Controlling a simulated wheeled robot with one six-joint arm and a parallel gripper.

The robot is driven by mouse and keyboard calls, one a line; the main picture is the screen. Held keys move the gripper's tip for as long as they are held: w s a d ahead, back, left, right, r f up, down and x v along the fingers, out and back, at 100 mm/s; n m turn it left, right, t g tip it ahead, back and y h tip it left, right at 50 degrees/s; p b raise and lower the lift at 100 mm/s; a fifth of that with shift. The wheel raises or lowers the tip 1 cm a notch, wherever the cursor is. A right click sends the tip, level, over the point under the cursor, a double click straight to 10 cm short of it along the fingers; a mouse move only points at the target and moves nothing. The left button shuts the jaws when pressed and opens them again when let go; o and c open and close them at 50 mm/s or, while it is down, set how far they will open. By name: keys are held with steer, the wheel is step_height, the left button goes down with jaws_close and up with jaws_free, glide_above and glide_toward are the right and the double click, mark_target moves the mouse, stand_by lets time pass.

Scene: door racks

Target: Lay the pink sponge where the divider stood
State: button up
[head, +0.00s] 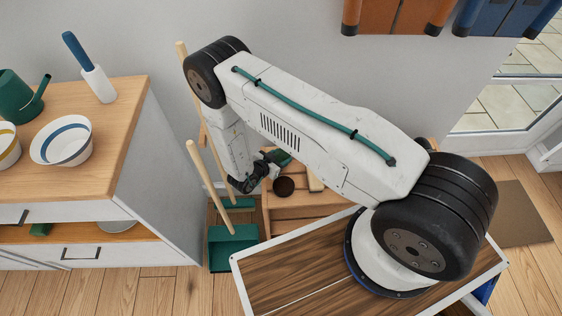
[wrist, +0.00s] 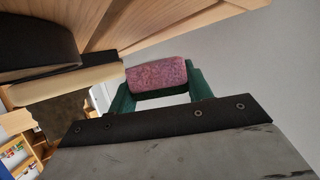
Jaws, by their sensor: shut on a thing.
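The pink sponge (wrist: 158,74) is held between the green fingers of my gripper (wrist: 160,80) in the wrist view. Its mottled pink face shows, and a finger grips each end. In the head view my gripper (head: 280,158) is small and partly covered by my own arm, over or beside a low wooden piece (head: 287,215) by the wall. I cannot make out the sponge there. No divider can be made out, and the spot where it stood cannot be told.
A dark round thing (head: 284,187) and a pale block (head: 315,180) are on the low wooden piece. A green dustpan (head: 232,248) and long wooden handles stand left of it. A cabinet (head: 110,130) with bowls (head: 61,141) is farther left. Wood shows close by in the wrist view (wrist: 160,18).

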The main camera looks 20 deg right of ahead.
steer(key=shift+f, duration=1.5)
steer(key=shift+f, duration=0.1)
steer(key=o, duration=0.9)
steer(key=shift+o, duration=0.2)
